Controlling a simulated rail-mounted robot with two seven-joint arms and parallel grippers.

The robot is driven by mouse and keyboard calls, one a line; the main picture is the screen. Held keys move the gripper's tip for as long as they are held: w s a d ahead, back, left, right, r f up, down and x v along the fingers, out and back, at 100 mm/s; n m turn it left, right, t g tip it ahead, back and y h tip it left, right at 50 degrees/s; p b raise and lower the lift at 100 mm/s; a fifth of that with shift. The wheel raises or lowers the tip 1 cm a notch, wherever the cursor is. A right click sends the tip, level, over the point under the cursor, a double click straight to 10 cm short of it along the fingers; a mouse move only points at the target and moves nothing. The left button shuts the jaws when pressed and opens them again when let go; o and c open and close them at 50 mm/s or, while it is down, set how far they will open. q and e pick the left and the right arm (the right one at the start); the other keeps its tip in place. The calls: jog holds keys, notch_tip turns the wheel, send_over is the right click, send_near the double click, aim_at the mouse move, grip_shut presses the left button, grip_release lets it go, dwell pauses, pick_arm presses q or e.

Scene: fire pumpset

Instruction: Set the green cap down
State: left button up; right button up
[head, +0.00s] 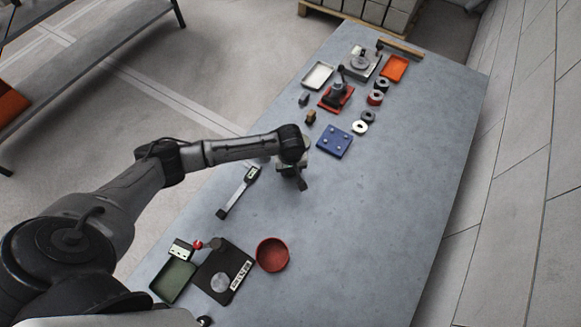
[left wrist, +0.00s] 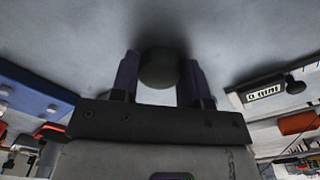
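The green cap (left wrist: 160,68) shows as a dark, round, greenish piece between the two fingers of my left gripper (left wrist: 159,82) in the left wrist view. The fingers lie against it on both sides, so the gripper is shut on it. A dark shadow spreads on the table just beyond the cap; I cannot tell whether it touches the surface. In the head view my left gripper (head: 300,182) points down over the middle of the grey table (head: 370,225), and the cap is mostly hidden by it. My right gripper is not in view.
A digital caliper (head: 238,192) lies left of the gripper, and a blue plate (head: 334,141) lies beyond it. A red round bowl (head: 272,254), a black gauge stand (head: 212,276) and a green tray (head: 173,281) stand nearer. The table's right side is clear.

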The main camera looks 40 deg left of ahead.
pick_arm(q)
jog(key=o, duration=0.4)
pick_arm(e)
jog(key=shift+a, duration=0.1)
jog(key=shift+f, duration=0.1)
